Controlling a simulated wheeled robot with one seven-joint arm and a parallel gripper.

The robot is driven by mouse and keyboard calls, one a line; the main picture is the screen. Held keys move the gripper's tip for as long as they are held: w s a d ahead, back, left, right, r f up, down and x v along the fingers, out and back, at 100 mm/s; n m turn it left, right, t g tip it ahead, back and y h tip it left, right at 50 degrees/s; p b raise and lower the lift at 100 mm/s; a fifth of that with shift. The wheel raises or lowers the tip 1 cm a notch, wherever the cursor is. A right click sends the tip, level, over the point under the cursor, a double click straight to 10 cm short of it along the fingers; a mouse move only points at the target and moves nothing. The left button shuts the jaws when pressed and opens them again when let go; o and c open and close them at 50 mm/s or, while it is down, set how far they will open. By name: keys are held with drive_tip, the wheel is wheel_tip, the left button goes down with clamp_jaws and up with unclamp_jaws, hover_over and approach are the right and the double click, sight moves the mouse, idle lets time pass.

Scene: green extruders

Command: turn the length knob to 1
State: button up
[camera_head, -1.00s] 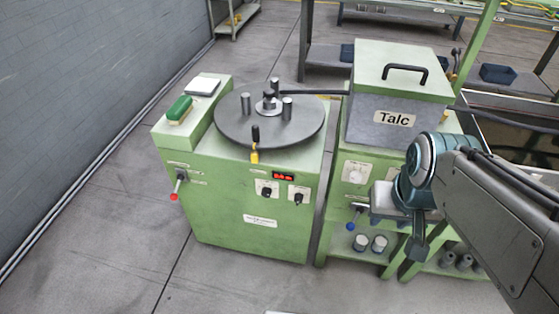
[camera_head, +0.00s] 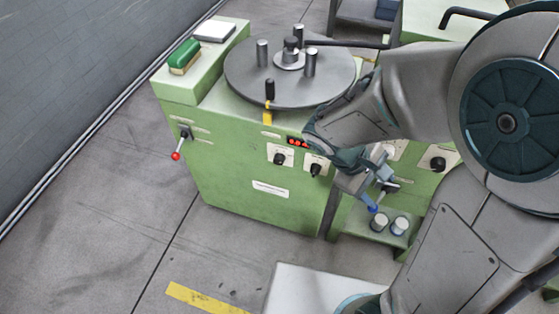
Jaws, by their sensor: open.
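Two black knobs sit on white plates on the front of the green machine: a left knob (camera_head: 280,158) and a right knob (camera_head: 316,169). Their labels are too small to read, so I cannot tell which one is the length knob or where it points. A small red display (camera_head: 298,142) is just above them, its digits unreadable. My gripper (camera_head: 383,170) is open, to the right of the right knob and apart from it, in front of the neighbouring green unit. My arm partly hides that unit and the machine's upper right corner.
A dark round turntable (camera_head: 240,75) with upright posts tops the machine. A red-tipped lever (camera_head: 176,155) is on its left front; a blue-tipped lever (camera_head: 373,208) is near my gripper. Grey cups (camera_head: 379,223) stand on a shelf below.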

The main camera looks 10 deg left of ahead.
drive_tip(key=w+a+f+n+t+h+b, duration=0.35)
drive_tip(key=a+f+n+t, duration=0.2)
drive_tip(key=f+n, duration=0.2)
drive_tip(key=n+t+y+b, duration=0.8)
drive_tip(key=n+t+y, duration=0.3)
drive_tip(key=n, duration=0.6)
approach(278, 163)
drive_tip(key=shift+m+t+h, duration=0.35)
drive_tip(key=shift+h, duration=0.3)
drive_tip(key=w, duration=0.3)
drive_tip(key=w+b, duration=0.1)
drive_tip(key=w, duration=0.4)
drive_tip(key=shift+w+f+b, duration=0.3)
drive_tip(key=shift+w+b, duration=0.05)
drive_tip(key=c, duration=1)
